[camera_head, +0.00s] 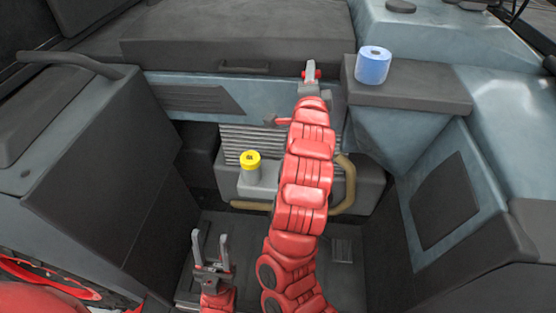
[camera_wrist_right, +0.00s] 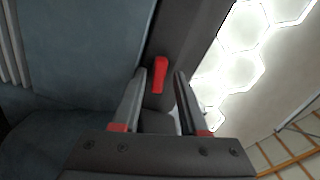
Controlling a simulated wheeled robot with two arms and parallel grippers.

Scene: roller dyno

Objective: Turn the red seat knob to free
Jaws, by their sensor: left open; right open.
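The red knob (camera_wrist_right: 160,75) shows in the right wrist view as a small upright red handle on a dark panel edge. It appears between the two fingertips of my right gripper (camera_wrist_right: 160,88), with a gap on each side. Whether it is between the fingers or just beyond them cannot be told. In the head view my right gripper (camera_head: 311,68) is open at the back, by the dark ledge; the knob is not clearly made out there. My left gripper (camera_head: 211,248) is open and empty, low at the front left, fingers pointing up.
A red lever (camera_head: 278,122) sticks out left of my right arm, by a ribbed grey box. A yellow-capped cylinder (camera_head: 251,162) stands below it. A blue roll (camera_head: 374,65) stands on the right ledge (camera_head: 415,92). A dark side panel (camera_head: 105,165) bounds the left.

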